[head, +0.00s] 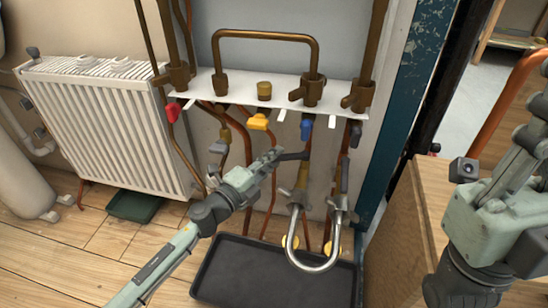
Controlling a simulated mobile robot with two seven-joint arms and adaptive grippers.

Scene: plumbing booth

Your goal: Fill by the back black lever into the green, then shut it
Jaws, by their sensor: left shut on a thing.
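My left gripper (271,158) reaches in from the lower left and is shut at the end of a black lever (294,156). This lever sits on a pipe below the blue lever, above the silver braided hose. Another black lever (355,135) hangs at the right end of the white shelf, apart from the gripper. The only clearly green thing is a low dark green tray (135,206) on the floor under the radiator. I cannot make out a gauge with a green zone. The fingertips are small and partly merge with the lever.
Red (173,112), yellow (258,122) and blue (307,123) levers hang below the white shelf (235,91). A silver U-shaped hose (314,266) hangs over a black tray (275,275). The white radiator (105,125) stands left. A wooden panel (405,235) and my right arm take up the right.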

